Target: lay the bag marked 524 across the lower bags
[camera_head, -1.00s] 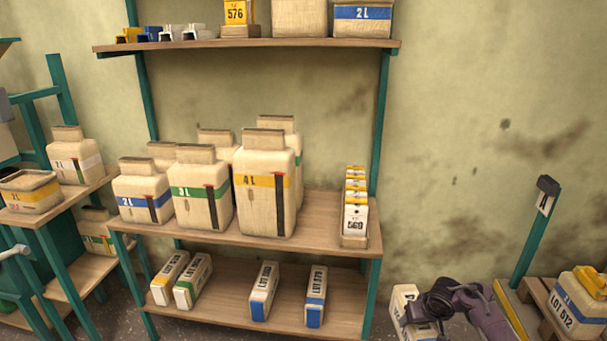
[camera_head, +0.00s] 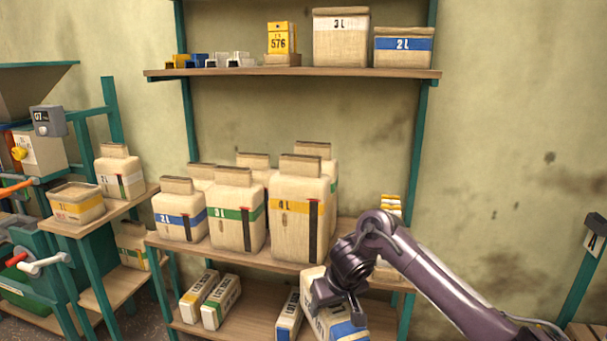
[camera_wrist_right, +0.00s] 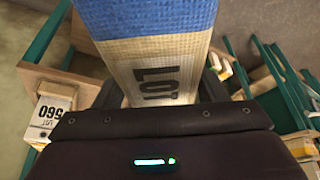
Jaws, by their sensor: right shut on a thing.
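My right gripper (camera_head: 334,300) is shut on a cream bag (camera_head: 319,324) with a blue band. It holds the bag tilted in front of the lower shelf. In the right wrist view the bag (camera_wrist_right: 150,50) sits between the fingers, with LOT readable but its number hidden. On the lower shelf, a yellow-banded bag (camera_head: 199,293) and a green-banded bag (camera_head: 222,303) lie side by side at left. A blue-banded bag (camera_head: 289,315) lies just left of the held bag. Anything behind the held bag is hidden. My left gripper is out of view.
Large jars (camera_head: 296,222) stand on the middle shelf (camera_head: 262,259) above. A stack marked 560 (camera_wrist_right: 50,115) shows beside the gripper in the right wrist view. The lower shelf (camera_head: 255,318) has bare board between the green and blue bags. A post marked A (camera_head: 592,242) stands at right.

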